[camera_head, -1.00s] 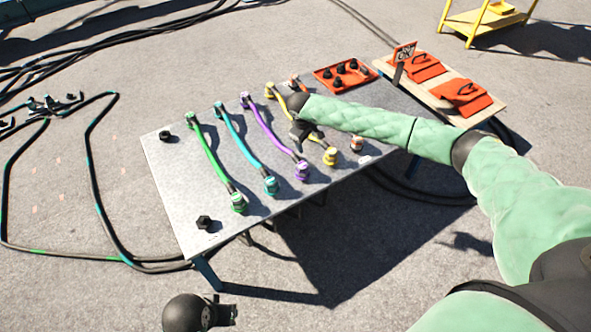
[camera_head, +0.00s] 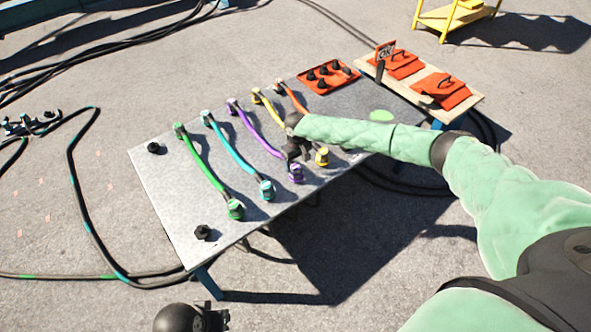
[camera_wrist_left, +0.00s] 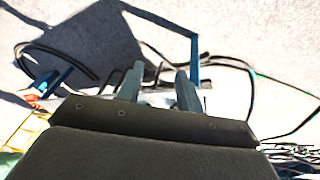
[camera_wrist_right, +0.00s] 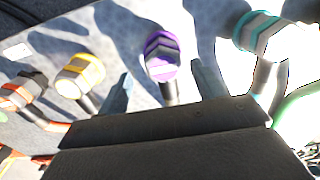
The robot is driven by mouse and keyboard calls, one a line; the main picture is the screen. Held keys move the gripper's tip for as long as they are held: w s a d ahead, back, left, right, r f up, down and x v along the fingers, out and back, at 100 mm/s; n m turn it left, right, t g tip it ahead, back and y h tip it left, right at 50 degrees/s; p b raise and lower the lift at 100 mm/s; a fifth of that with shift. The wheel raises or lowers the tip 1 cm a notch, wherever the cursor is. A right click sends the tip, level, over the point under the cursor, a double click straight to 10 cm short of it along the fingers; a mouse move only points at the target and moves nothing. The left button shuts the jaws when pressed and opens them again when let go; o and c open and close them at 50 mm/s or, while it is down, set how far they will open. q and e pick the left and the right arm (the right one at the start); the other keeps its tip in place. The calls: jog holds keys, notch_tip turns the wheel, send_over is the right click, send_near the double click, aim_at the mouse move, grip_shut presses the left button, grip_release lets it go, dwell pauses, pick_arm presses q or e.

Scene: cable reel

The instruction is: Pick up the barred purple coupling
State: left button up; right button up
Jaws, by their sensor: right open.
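The purple coupling (camera_head: 296,173) with pale and dark bands stands at the near end of the purple cable (camera_head: 262,138), by the table's front edge. In the right wrist view the coupling (camera_wrist_right: 160,57) shows between my right gripper's two fingers, a little beyond their tips. My right gripper (camera_head: 297,151) is open and empty, just behind and above the coupling in the head view. I cannot tell whether it touches. My left gripper (camera_wrist_left: 158,80) is open and empty, away from the table; the head view shows only part of it (camera_head: 208,319) at the bottom edge.
The grey table (camera_head: 168,188) also holds a green coupling (camera_head: 236,209), a teal coupling (camera_head: 267,190) and a yellow coupling (camera_head: 322,156). An orange tray (camera_head: 305,79) with black parts lies at the back.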

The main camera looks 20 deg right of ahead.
aim_at(295, 166)
jog(key=shift+s+a+f+p, duration=0.1)
jog(key=shift+f+p, duration=0.05)
jog(key=shift+f, duration=0.85)
jog(key=shift+a+f+p, duration=0.1)
jog(key=shift+f+p, duration=0.05)
jog(key=shift+f, duration=0.8)
jog(key=c, duration=1.1)
jog(key=shift+c, duration=0.4)
jog(key=shift+r, duration=0.2)
